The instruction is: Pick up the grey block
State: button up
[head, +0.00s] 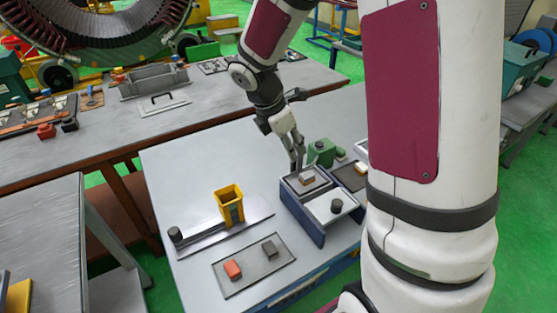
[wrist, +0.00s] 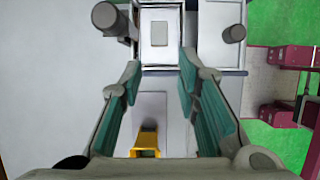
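A small dark grey block (head: 270,249) lies on a grey mat (head: 245,279) at the front of the table, right of a red block (head: 232,270). My gripper (head: 297,163) is far from it, pointing down over the back compartment of a blue-sided tray (head: 290,203). In that compartment sits a tan-topped block (head: 307,180); a pale block (wrist: 159,33) shows there in the wrist view. In the wrist view my gripper (wrist: 160,66) has its fingers wide apart with nothing between them. The dark grey block is not clearly visible in the wrist view.
A yellow bin (head: 230,205) stands on a metal plate left of the tray, with a dark cylinder (head: 175,235) at the plate's end. Another dark cylinder (head: 337,206) stands in the tray's front compartment. A green fixture (head: 321,152) is behind the tray.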

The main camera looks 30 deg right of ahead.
send_over(305, 175)
jog(key=a, duration=0.3)
notch_tip(305, 175, down, 8)
jog(key=shift+d+r, duration=0.1)
jog(key=shift+d, duration=0.05)
jog(key=x, duration=0.4)
jog(key=shift+s+d+p, duration=0.1)
jog(key=shift+s+p, duration=0.1)
jog(key=shift+p, duration=0.1)
jog(key=shift+x, duration=0.8)
jog(key=shift+w, duration=0.1)
jog(key=shift+c, duration=0.6)
grip_shut()
